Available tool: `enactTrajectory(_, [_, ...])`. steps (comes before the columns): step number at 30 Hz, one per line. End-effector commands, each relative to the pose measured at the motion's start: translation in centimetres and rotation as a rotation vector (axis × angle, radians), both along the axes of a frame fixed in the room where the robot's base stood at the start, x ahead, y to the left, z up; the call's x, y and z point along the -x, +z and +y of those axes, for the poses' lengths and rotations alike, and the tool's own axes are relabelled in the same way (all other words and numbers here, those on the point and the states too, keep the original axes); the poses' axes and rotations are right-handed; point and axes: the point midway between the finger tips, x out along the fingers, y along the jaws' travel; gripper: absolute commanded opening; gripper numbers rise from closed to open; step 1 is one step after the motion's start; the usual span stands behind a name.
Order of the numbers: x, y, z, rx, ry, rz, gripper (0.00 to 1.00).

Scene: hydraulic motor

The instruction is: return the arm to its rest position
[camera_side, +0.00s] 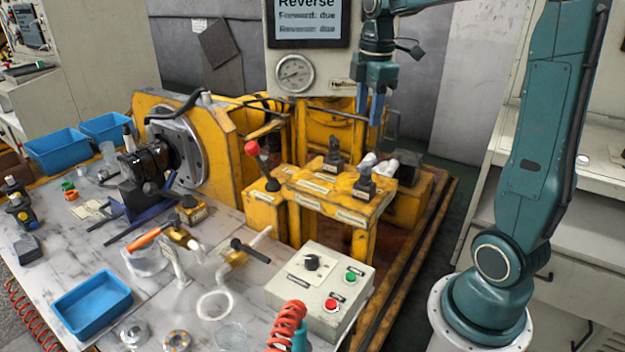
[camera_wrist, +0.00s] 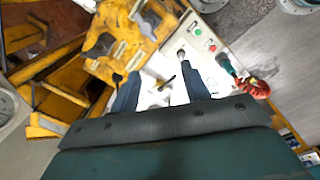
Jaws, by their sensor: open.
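My gripper (camera_side: 370,108) hangs from my teal arm at the upper middle of the side view, fingers pointing down. It is in the air in front of the panel with the screen and gauge, above the yellow lever console (camera_side: 330,190), and touches nothing that I can see. In the wrist view my gripper (camera_wrist: 160,85) has its two dark fingers apart with nothing held between them. The white bench and part of the yellow console (camera_wrist: 125,40) show beyond the fingers.
The control box (camera_side: 320,285) with green and red buttons sits at the bench front. The red-knobbed lever (camera_side: 252,148) stands upright left of the console. The screen (camera_side: 308,20) reads "Reverse". The motor (camera_side: 150,165) and blue bins (camera_side: 90,303) are on the bench. Space around my gripper looks free.

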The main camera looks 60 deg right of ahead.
Motion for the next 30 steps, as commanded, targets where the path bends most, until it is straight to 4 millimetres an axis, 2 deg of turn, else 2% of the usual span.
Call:
enactTrajectory(1, [0.4, 0.4, 1.2, 0.006, -0.030, -0.021, 0.46])
enactTrajectory(6, [2.2, 1.2, 5.0, 0.010, -0.170, -0.093, 0.46])
enactTrajectory(15, [6.1, 1.5, 10.6, -0.034, -0.421, -0.227, 0.46])
enactTrajectory(24, [10.5, 0.3, 14.8, -0.143, -0.663, -0.347, 0.46])
enactTrajectory(30, [12.9, -1.0, 16.5, -0.228, -0.797, -0.397, 0.46])
